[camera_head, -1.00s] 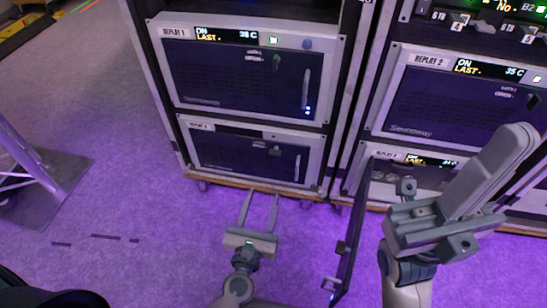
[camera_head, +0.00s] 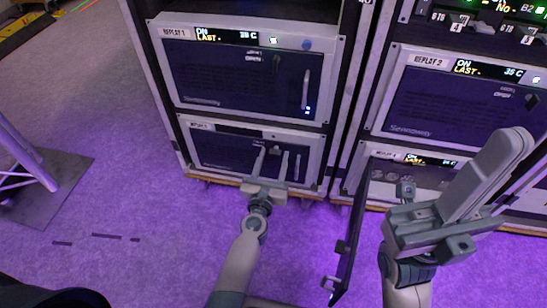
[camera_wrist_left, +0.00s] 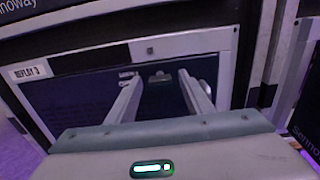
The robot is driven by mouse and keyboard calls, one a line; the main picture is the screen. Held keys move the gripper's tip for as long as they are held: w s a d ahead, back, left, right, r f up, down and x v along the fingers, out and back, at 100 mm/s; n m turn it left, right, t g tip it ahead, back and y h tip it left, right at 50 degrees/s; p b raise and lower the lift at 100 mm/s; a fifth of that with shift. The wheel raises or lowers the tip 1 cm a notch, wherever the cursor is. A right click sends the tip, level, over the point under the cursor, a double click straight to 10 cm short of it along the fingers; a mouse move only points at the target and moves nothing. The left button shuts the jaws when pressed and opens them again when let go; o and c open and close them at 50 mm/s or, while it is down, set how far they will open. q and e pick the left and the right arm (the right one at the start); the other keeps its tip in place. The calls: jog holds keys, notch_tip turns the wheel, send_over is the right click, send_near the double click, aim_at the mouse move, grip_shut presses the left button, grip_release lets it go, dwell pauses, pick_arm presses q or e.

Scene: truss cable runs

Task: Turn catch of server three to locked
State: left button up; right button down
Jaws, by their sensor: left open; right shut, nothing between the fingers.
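Server three is the lower-left unit with the Replay 3 label (camera_wrist_left: 30,72) and a dark front door (camera_head: 222,152). Its catch (camera_wrist_left: 159,76), a small dark piece near the door's top edge, shows between my left fingers in the left wrist view. Words printed beside it are too small to read surely. My left gripper (camera_head: 274,153) is open in front of this door, its fingers on either side of the catch. I cannot tell whether they touch it. My right gripper (camera_head: 512,145) is shut and empty, raised at the right.
Replay 1 (camera_head: 235,85) sits above server three, with a vertical handle. Replay 2 (camera_head: 440,105) is in the right rack. Below it, a unit's door (camera_head: 350,235) hangs open, jutting toward me between my arms.

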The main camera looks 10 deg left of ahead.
pick_arm(q)
jog(key=shift+w, duration=0.15)
jog(key=c, duration=1)
jog(key=shift+c, duration=0.2)
